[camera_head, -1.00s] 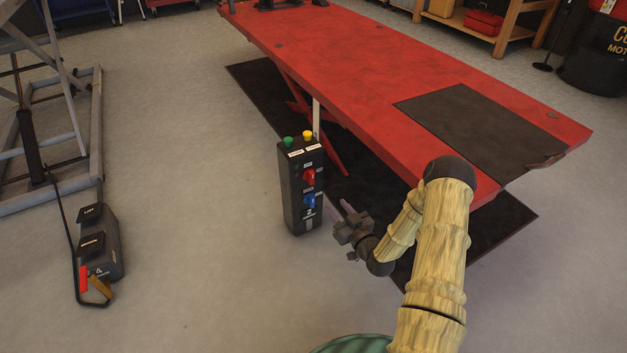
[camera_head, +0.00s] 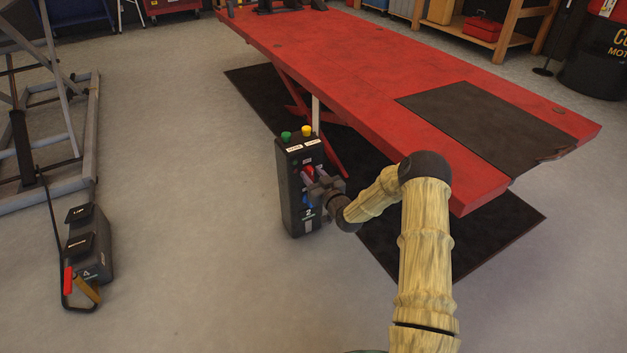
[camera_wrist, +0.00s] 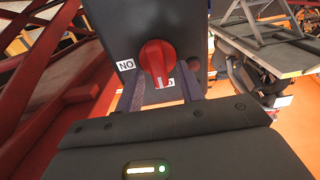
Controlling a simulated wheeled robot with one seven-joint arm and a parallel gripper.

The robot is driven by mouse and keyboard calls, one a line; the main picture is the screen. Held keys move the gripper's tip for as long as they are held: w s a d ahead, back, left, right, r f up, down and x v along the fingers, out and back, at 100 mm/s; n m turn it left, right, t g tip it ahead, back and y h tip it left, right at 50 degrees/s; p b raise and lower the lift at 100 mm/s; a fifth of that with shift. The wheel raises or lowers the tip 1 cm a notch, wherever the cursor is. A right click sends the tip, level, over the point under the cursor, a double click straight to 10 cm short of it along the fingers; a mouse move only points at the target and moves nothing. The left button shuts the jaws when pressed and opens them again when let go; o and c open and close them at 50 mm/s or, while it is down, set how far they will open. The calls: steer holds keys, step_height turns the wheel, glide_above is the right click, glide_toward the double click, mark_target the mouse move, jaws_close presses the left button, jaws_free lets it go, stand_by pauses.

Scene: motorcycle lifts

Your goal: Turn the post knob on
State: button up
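The black control post (camera_head: 297,218) stands upright beside the red lift table. It has a green and a yellow button on top, a red knob (camera_head: 308,171) on its front and a blue knob (camera_head: 308,201) below. My gripper (camera_head: 313,184) is at the post's front, by the red knob. In the wrist view the red knob (camera_wrist: 157,62) shows ahead, with labels on both sides; one is partly hidden. The two fingers of my gripper (camera_wrist: 162,92) are apart, one on each side of the knob's lower part. I cannot tell whether they touch it.
The red lift table (camera_head: 380,75) is behind and right of the post, over a black mat (camera_head: 250,85). A black pedal box (camera_head: 90,250) lies on the floor at left, near a grey lift frame (camera_head: 85,140). Open floor lies left of the post.

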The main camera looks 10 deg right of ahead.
steer(key=shift+w, duration=0.1)
steer(key=shift+a, duration=0.1)
jaws_close()
